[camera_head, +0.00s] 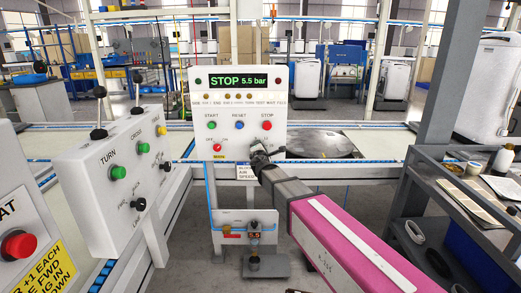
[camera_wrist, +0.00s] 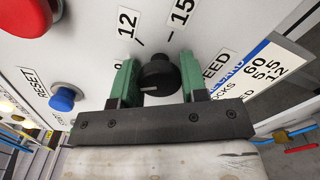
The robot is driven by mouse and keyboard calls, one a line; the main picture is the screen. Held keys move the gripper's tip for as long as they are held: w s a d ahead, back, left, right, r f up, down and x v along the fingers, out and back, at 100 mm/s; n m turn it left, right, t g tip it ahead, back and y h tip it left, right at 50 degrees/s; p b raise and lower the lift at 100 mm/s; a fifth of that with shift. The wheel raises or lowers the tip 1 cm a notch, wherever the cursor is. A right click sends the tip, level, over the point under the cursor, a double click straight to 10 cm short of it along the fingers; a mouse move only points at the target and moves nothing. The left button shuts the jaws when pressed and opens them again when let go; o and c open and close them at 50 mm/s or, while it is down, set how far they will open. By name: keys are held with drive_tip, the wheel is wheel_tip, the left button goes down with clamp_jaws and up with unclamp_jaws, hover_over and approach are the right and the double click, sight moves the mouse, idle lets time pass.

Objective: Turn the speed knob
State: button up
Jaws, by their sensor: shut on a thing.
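The speed knob (camera_wrist: 158,72) is a round black knob on a white control panel, between the two green fingers of my gripper (camera_wrist: 157,80) in the wrist view. My gripper is shut on it from both sides. Scale labels 12 and 15 show above the knob, and a partly covered label ending in "EED" is to its right. In the head view, my gripper (camera_head: 259,150) is at the lower right of the white panel (camera_head: 237,83) and hides most of the knob. The panel display (camera_head: 238,81) reads STOP 5.5 bar.
A blue reset button (camera_wrist: 64,98) and red stop button (camera_wrist: 28,14) are close to my gripper in the wrist view. A lever box (camera_head: 117,180) stands at left, a round plate (camera_head: 318,145) behind my arm, and a cluttered shelf (camera_head: 440,151) at right.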

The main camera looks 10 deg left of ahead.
drive_tip(key=o, duration=0.9)
drive_tip(key=shift+o, duration=0.2)
drive_tip(key=shift+s, duration=0.1)
drive_tip(key=v, duration=1)
drive_tip(key=shift+s, duration=0.35)
